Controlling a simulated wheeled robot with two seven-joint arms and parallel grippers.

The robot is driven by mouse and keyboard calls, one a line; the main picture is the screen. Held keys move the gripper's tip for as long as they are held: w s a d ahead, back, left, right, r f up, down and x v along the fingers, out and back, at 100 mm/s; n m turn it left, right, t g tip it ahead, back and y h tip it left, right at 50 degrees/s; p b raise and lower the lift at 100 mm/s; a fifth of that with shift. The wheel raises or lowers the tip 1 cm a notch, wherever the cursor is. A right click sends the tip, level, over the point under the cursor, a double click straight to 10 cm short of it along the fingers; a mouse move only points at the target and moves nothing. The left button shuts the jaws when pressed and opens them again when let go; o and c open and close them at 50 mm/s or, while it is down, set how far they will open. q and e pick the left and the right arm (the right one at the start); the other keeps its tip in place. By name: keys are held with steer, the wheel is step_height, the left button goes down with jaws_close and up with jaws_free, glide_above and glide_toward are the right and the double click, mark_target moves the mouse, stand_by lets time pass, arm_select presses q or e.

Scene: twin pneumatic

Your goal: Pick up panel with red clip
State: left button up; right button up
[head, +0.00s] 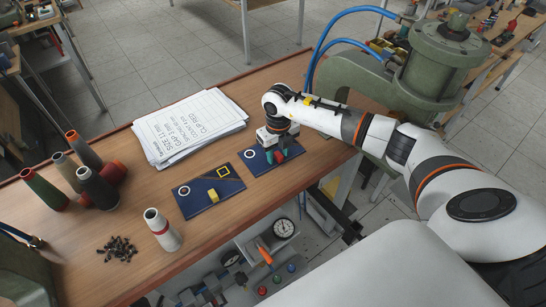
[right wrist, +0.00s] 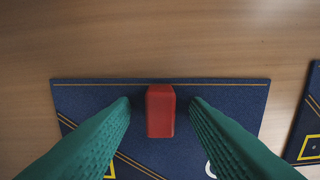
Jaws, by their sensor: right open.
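A dark blue panel with a red clip (right wrist: 160,112) lies flat on the wooden table. The panel (right wrist: 90,95) fills much of the right wrist view and also shows in the head view (head: 257,169), partly covered by my gripper. My right gripper (head: 277,155) points down over this panel. Its green fingers are open, one on each side of the red clip, with visible gaps between. A second blue panel (head: 190,204), with a yellow clip (head: 213,195), lies to the left. My left gripper is not in view.
A stack of printed papers (head: 190,130) lies behind the panels. Several thread cones (head: 97,187), a white cone (head: 161,229) and a dark pile of small parts (head: 117,249) stand at left. A green machine (head: 436,65) with blue hoses stands at the right.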

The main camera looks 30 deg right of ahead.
steer(key=shift+r, duration=0.1)
jaws_close()
